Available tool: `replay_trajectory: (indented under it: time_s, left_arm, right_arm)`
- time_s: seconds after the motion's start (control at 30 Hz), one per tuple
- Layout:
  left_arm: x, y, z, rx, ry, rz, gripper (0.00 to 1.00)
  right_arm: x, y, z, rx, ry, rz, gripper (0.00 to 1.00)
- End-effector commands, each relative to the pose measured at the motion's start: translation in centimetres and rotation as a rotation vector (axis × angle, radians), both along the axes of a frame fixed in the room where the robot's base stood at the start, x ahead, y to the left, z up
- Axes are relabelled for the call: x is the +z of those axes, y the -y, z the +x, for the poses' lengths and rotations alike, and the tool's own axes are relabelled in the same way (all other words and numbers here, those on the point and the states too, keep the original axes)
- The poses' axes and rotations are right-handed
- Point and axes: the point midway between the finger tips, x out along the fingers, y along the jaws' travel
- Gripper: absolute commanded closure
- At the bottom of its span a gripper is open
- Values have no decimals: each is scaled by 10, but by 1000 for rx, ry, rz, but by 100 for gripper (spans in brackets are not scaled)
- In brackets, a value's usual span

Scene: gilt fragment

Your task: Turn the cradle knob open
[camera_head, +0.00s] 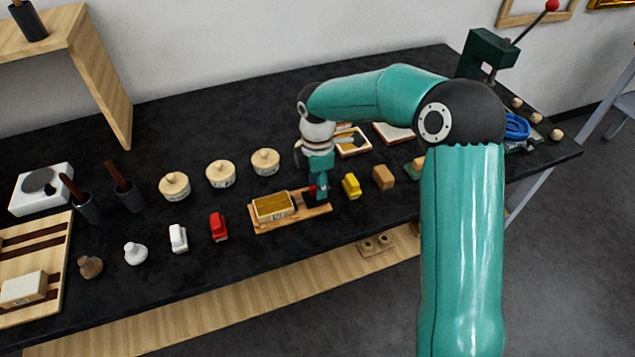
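The cradle (262,222) is a small wooden board near the front middle of the black table. A gilt, golden block (273,205) lies in its left part. At its right end a small dark and red part (312,190), which looks like the knob, shows partly behind my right gripper. My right gripper (320,192) points down over that end, at or very near the knob. It hides much of the knob, and its fingers are too small to tell open from shut. My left gripper is not in view.
A yellow piece (351,186) and a brown block (383,177) stand close right of the cradle. A red piece (218,227) and a white piece (178,238) stand left. Round lidded jars (220,174) are behind. A green press (487,55) stands at the back right.

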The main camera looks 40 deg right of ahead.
Motion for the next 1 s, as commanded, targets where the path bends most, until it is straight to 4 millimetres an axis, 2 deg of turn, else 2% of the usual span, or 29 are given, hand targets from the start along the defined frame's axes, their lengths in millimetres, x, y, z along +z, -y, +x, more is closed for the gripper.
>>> replay_trajectory:
  time_s: [0.33, 0.57, 0.6, 1.0]
  left_arm:
    - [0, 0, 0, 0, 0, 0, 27]
    - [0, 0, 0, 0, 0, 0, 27]
    - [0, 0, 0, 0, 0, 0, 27]
    - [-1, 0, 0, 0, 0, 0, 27]
  right_arm:
    - [-4, 0, 0, -1, 1, 1, 60]
    - [-4, 0, 0, -1, 1, 1, 97]
    - [-4, 0, 0, 0, 1, 1, 100]
    - [-4, 0, 1, -30, 2, 0, 100]
